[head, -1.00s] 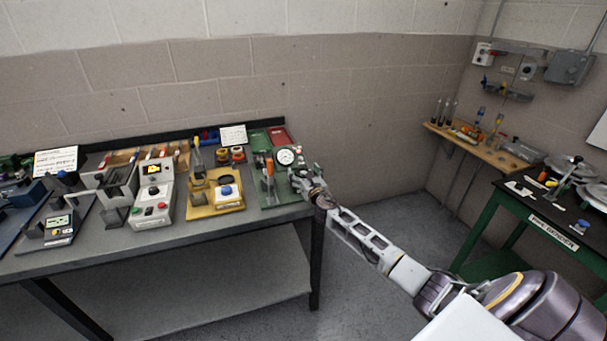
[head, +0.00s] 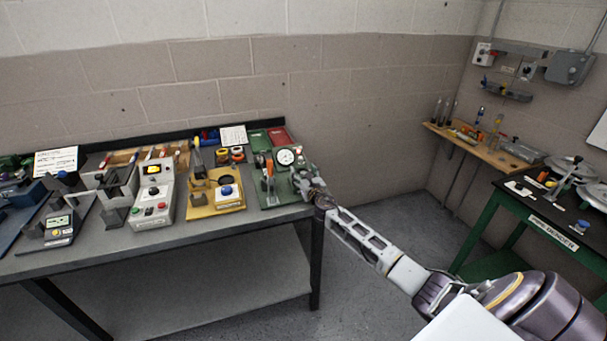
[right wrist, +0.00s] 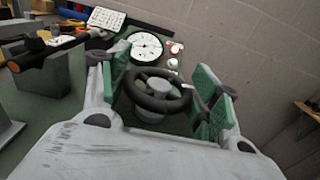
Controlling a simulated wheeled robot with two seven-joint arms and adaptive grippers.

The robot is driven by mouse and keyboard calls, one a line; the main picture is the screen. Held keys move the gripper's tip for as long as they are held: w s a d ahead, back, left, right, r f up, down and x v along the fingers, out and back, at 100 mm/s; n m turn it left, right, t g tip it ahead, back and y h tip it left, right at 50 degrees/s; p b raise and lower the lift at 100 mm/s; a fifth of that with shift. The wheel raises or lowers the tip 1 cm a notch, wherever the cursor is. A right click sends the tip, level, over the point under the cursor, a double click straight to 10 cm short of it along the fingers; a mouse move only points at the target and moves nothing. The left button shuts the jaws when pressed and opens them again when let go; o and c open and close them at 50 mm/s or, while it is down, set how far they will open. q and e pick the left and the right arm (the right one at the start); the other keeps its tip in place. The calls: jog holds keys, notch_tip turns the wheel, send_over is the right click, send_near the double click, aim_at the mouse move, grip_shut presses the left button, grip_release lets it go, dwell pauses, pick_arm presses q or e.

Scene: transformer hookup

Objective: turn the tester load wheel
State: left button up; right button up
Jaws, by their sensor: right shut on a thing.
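The tester is a green base (head: 275,196) at the right end of the grey bench, with a round white dial (head: 285,157) and an orange-handled part (head: 269,168). My right gripper (head: 305,178) reaches over its right edge. In the right wrist view, the black load wheel (right wrist: 158,103) with its grey hub sits between the green finger pads of my right gripper (right wrist: 158,92), which is shut on it. The dial (right wrist: 146,46) shows just beyond the wheel. In the head view the gripper hides the wheel. My left gripper is not in view.
A yellow fixture (head: 215,207) with a blue button and a grey control box (head: 152,205) stand left of the tester. A white card (head: 233,135) and a red tray (head: 282,136) are behind. A green-framed table (head: 520,207) stands at right, with open floor between.

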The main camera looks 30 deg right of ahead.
jog(key=shift+m+h, duration=0.6)
jog(key=shift+h, duration=0.1)
jog(key=shift+m+g+h+p, duration=0.4)
jog(key=shift+g+h, duration=0.1)
jog(key=shift+h, duration=0.3)
jog(key=shift+m+g+h, duration=1.4)
jog(key=shift+m+h, duration=0.3)
jog(key=shift+h, duration=0.5)
jog(key=o, duration=1)
jog(key=shift+v, duration=6)
